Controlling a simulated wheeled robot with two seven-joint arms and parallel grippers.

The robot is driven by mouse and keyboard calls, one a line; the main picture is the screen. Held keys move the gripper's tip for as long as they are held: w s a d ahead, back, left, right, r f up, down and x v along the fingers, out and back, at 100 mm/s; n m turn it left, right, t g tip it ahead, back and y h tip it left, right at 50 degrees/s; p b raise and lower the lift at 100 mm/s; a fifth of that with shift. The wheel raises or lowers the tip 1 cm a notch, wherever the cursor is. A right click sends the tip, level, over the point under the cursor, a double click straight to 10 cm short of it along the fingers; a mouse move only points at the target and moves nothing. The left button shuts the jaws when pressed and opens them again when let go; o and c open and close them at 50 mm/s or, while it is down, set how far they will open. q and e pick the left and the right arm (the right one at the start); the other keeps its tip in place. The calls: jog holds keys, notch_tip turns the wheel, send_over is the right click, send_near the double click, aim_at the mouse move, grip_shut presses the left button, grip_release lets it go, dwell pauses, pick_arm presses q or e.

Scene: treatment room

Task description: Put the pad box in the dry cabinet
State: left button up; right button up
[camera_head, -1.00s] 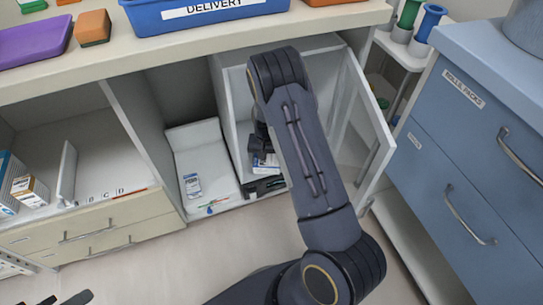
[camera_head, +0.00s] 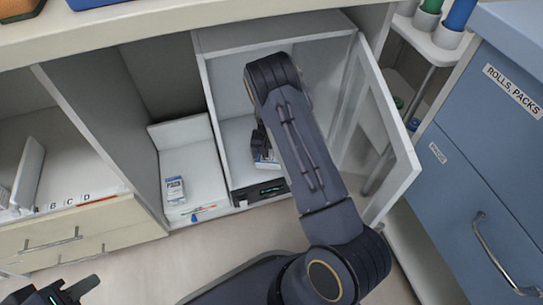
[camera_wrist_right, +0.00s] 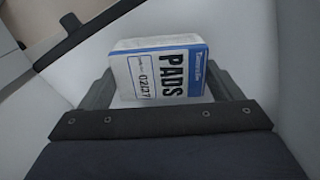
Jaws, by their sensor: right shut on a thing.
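The pad box (camera_wrist_right: 160,72), white and blue with "PADS" and "02/27" on it, is between the fingers of my right gripper (camera_wrist_right: 165,90) in the right wrist view. In the head view my right arm reaches into the open dry cabinet (camera_head: 238,150), and the right gripper (camera_head: 262,148) is inside it, low down. The pad box (camera_head: 266,163) is mostly hidden there by my arm. Whether it touches the cabinet floor I cannot tell. The cabinet's glazed door (camera_head: 402,165) stands open to the right. My left gripper (camera_head: 62,293) is empty at the bottom left, its fingers apart.
A white tray (camera_head: 205,165) with a small box (camera_head: 174,191) and thin coloured items stands left of the cabinet. A blue drawer unit (camera_head: 450,190) is close on the right. The counter (camera_head: 110,45) overhangs above. A shelf bay (camera_head: 70,150) lies further left.

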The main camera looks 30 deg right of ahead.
jog(key=shift+f, duration=0.35)
pick_arm(q)
jog(key=shift+f, duration=0.25)
pick_arm(e)
jog(key=shift+r, duration=0.1)
jog(key=shift+f, duration=0.25)
jog(key=o, duration=0.8)
pick_arm(q)
jog(key=shift+f, duration=0.1)
pick_arm(e)
jog(key=shift+o, duration=0.2)
jog(key=shift+r, duration=0.1)
